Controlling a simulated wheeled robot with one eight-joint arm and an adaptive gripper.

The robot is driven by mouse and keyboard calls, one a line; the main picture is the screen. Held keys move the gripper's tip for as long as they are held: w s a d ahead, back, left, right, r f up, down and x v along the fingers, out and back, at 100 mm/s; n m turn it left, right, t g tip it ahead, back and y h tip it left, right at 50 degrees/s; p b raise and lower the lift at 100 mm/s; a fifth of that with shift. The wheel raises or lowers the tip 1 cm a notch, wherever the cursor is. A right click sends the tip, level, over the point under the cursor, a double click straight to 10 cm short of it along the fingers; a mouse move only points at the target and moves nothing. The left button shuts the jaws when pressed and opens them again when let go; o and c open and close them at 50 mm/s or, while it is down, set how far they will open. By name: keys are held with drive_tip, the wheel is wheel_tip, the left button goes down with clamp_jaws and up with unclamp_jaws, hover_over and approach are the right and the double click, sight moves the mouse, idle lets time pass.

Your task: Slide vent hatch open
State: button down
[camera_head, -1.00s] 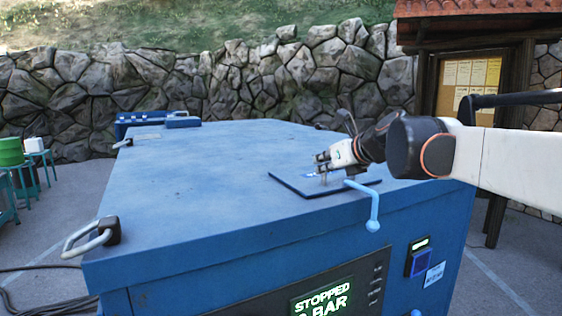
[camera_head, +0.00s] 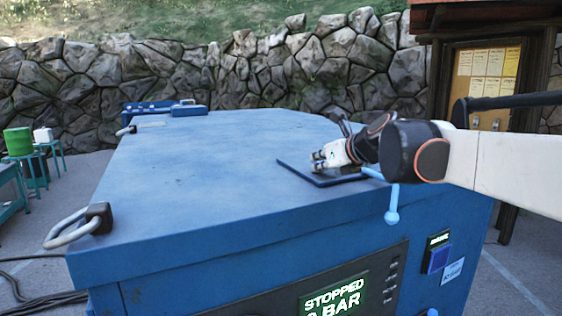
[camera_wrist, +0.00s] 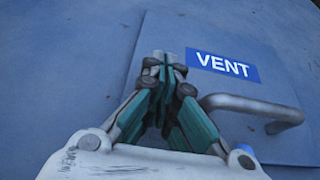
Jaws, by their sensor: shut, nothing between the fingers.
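The vent hatch (camera_head: 299,172) is a flat blue plate on top of the large blue machine, near its right front edge. In the wrist view the hatch (camera_wrist: 280,52) carries a blue VENT label (camera_wrist: 223,66) and a grey bent bar handle (camera_wrist: 250,104). My gripper (camera_head: 318,161) is low over the hatch and hides much of it in the head view. In the wrist view my gripper (camera_wrist: 166,60) is shut and empty, with its tips left of the label and handle, near the hatch's left edge. Whether the tips touch the plate is unclear.
A light blue lever (camera_head: 392,207) hangs at the machine's front edge beside the hatch. A metal loop handle (camera_head: 80,228) is at the near left corner. The display (camera_head: 334,299) begins with STOPPED. The machine's top is clear left of the hatch.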

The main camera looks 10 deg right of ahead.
idle(0.3)
drive_tip(key=shift+w+d+p, duration=0.15)
drive_tip(key=shift+w+d, duration=1.25)
drive_tip(key=shift+d, duration=2.85)
drive_tip(key=shift+w+d+p, duration=0.2)
drive_tip(key=shift+w+d, duration=1.15)
drive_tip(key=shift+d, duration=2.9)
drive_tip(key=shift+w+d+p, duration=0.15)
drive_tip(key=shift+w+d, duration=1.25)
drive_tip(key=shift+d, duration=2.85)
drive_tip(key=shift+s+a+r+p, duration=0.2)
drive_tip(key=shift+a+r+p, duration=0.3)
drive_tip(key=shift+r, duration=0.3)
drive_tip(key=shift+s+a+r+p, duration=0.15)
drive_tip(key=shift+a+r+p, duration=0.2)
drive_tip(key=shift+a+r, duration=0.3)
drive_tip(key=shift+d, duration=0.1)
drive_tip(key=s+d+r, duration=0.2)
drive_tip(key=s+d, duration=0.1)
drive_tip(key=s, duration=0.8)
drive_tip(key=shift+s+d, duration=0.2)
drive_tip(key=shift+d, duration=0.15)
